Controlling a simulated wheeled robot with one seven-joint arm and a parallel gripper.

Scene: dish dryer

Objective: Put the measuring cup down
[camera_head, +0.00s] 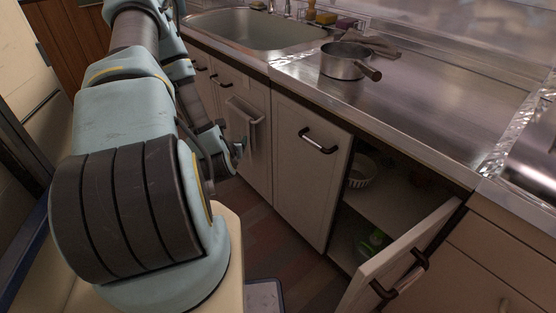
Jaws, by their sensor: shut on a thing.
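My gripper (239,149) is at the end of my arm, left of centre, in front of the lower cabinet doors. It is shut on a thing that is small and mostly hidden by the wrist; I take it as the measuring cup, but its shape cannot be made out. The gripper is below the counter top and appears apart from it. No other measuring cup can be made out in view.
Below, an open cabinet door (400,260) juts out, with a ribbed bowl (362,171) inside. Bare counter lies right of the pans.

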